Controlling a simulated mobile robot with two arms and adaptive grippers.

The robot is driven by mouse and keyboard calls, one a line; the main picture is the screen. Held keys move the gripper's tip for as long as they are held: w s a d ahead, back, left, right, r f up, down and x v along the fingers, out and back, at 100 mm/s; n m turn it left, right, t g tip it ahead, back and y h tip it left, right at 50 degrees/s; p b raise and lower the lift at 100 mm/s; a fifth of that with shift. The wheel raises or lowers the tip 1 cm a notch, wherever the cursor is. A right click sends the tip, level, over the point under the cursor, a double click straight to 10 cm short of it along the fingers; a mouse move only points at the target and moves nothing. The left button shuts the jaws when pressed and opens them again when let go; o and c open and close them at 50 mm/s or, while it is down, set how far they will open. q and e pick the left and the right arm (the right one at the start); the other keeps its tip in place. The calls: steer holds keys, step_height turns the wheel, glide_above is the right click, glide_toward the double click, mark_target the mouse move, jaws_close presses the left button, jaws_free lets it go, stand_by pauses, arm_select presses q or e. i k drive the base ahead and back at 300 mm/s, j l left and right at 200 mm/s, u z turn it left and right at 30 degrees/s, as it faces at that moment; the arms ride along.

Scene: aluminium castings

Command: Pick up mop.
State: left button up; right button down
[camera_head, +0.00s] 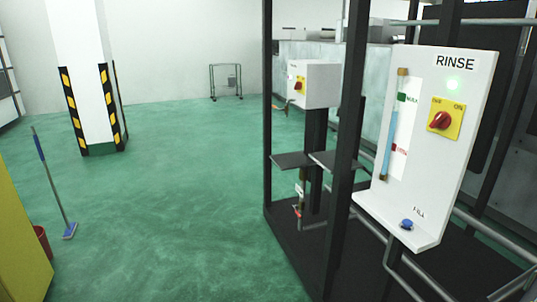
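The mop (54,185) stands on the green floor at the left of the head view. Its thin handle is tilted, with a blue grip at the upper end and a small blue head (69,231) on the floor. The upper end leans toward the left; whether it touches anything is unclear. Neither of my grippers shows in this view, so their state and distance from the mop cannot be seen.
A yellow object (20,240) and a red bucket (43,241) are beside the mop at the left edge. A white pillar (80,55) with striped guards stands behind. A black-framed rinse station (430,140) fills the right. The middle floor (180,200) is clear.

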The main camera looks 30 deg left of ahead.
mark_target(69, 233)
steer(key=u, duration=2.5)
